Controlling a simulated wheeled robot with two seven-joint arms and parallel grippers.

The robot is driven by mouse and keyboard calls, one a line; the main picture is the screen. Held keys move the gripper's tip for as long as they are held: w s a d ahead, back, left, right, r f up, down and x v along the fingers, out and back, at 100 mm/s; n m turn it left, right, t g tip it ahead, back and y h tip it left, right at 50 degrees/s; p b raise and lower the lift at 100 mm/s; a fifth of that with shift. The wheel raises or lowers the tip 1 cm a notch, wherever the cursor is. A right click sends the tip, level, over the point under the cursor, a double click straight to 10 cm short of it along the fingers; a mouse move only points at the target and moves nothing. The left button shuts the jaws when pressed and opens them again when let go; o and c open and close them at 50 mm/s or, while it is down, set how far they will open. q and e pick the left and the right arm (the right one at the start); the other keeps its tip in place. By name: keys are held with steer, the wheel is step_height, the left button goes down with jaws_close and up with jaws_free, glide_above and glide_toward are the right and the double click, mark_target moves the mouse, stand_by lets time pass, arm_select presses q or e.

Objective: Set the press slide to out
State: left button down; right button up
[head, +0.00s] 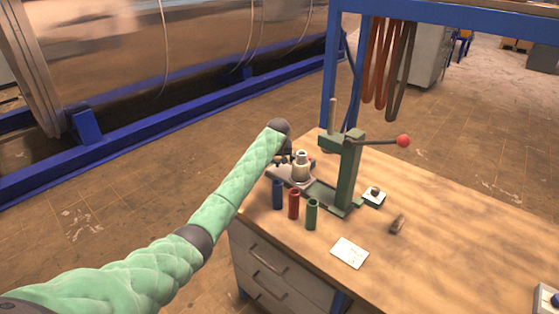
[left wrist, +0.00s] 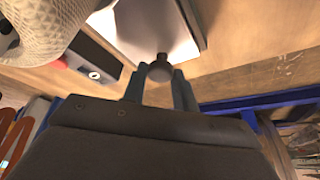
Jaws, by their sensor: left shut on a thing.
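The green arbor press (head: 346,170) stands on the wooden bench, with a lever ending in a red ball (head: 403,141). The press slide (head: 288,178) is a grey metal plate at the left end of the green base, with a pale stepped metal part (head: 301,167) standing on it. In the left wrist view the slide shows as a bright plate (left wrist: 150,25) with a dark round knob (left wrist: 160,68) at its edge. My left gripper (left wrist: 160,82) is shut on that knob. In the head view my left gripper (head: 286,157) is mostly hidden behind its wrist. My right gripper is not in view.
Blue (head: 278,194), red (head: 293,204) and green (head: 311,214) cylinders stand in front of the press. A white card (head: 350,253) and a small brown object (head: 397,224) lie nearby. The right of the bench (head: 460,240) is mostly clear. A blue frame (head: 331,70) rises behind.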

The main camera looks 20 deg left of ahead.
arm_select(q)
steer(key=c, duration=1.3)
jaws_free()
steer(key=shift+a+r, duration=0.15)
steer(key=shift+a, duration=0.1)
steer(key=shift+o, duration=1)
steer(key=shift+w, duration=0.1)
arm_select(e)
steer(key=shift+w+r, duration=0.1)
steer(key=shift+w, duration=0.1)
arm_select(q)
steer(key=shift+s+d+r+b, duration=0.1)
steer(key=shift+s+r+b, duration=0.1)
steer(key=shift+r+b, duration=0.15)
steer(key=a+b+v, duration=0.1)
steer(key=b+v, duration=0.1)
steer(key=v, duration=0.4)
steer(key=shift+d+r, duration=0.3)
steer(key=shift+d, duration=0.2)
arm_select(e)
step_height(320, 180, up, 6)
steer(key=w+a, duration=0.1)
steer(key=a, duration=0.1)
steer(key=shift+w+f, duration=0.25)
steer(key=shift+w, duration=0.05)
arm_select(q)
steer(key=shift+s, duration=0.15)
